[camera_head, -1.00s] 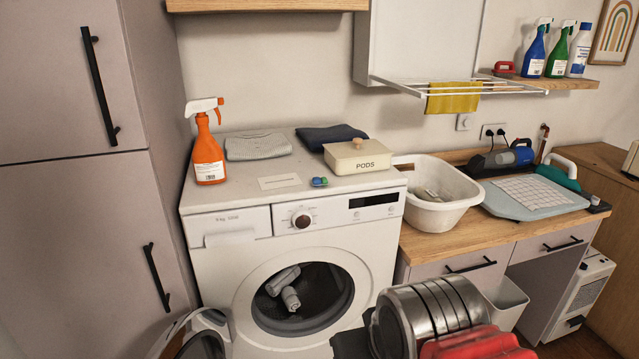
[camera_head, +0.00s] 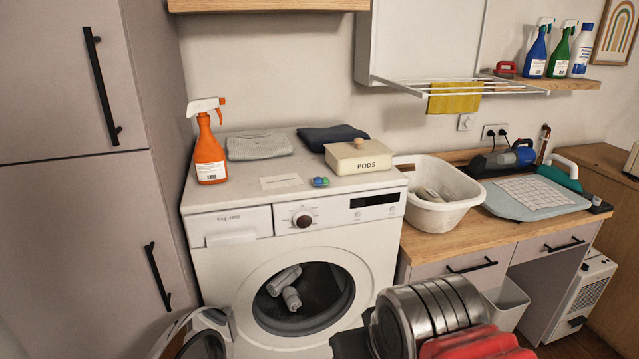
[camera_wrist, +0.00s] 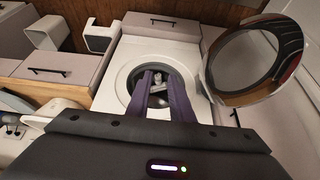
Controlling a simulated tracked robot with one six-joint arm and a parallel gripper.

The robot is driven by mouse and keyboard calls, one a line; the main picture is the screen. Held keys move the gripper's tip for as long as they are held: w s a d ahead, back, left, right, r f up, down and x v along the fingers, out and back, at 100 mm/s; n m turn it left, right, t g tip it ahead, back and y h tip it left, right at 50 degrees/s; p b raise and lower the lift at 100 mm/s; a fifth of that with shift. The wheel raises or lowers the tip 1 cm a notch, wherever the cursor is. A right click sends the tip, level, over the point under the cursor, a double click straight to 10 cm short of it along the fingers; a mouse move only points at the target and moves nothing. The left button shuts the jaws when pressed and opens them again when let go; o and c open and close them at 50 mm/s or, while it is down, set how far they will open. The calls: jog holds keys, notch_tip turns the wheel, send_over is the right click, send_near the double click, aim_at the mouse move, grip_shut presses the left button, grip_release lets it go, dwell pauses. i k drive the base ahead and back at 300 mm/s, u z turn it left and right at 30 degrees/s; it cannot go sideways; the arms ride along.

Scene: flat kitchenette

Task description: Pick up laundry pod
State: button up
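The laundry pod (camera_head: 320,182) is small, blue and green. The pod is not in the wrist view. I cannot make out my gripper's fingers in the head view.
An orange spray bottle (camera_head: 209,150), folded grey cloth (camera_head: 259,147), dark cloth (camera_head: 331,136) and a paper label share the machine top. The round door (camera_wrist: 256,62) stands open. A white basin (camera_head: 437,205) is on the wooden counter to the right.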

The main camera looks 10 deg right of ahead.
aim_at(318, 182)
jog(key=u, duration=4.2)
jog(key=k, duration=1.3)
